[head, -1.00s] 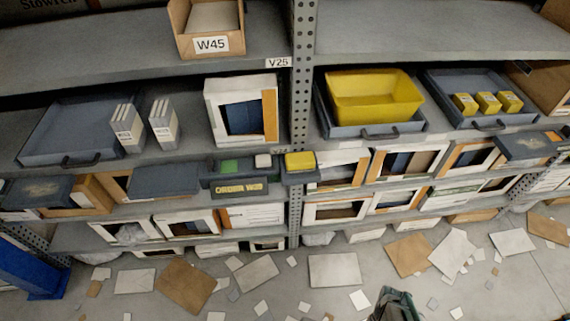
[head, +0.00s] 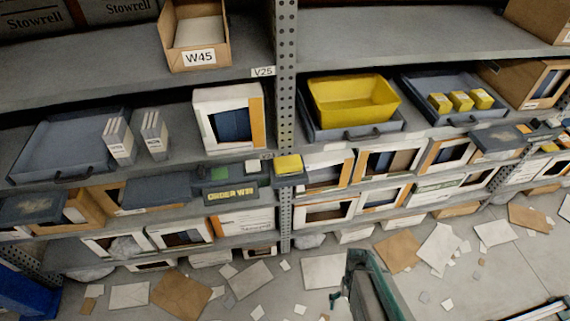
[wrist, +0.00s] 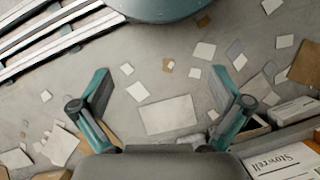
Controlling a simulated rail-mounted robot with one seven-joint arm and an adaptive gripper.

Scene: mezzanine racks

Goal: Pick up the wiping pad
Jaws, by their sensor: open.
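A small yellow block (head: 288,164), which looks like the wiping pad, sits in a dark holder at the front edge of the middle shelf, by the upright post. A green block (head: 216,173) and a small pale block (head: 252,166) sit to its left, on the dark unit marked "ORDER". My gripper (wrist: 158,85) is open and empty in the wrist view, with its two teal fingers spread above the littered floor. No pad shows in the wrist view. Part of my arm shows at the bottom of the head view, well below the yellow block.
A yellow bin (head: 352,103) sits in a grey tray on the right shelf, near several small yellow boxes (head: 460,100). A perforated post (head: 285,60) divides the bays. Cards litter the floor (head: 330,240). A carton (wrist: 285,157) shows at the wrist view's lower right.

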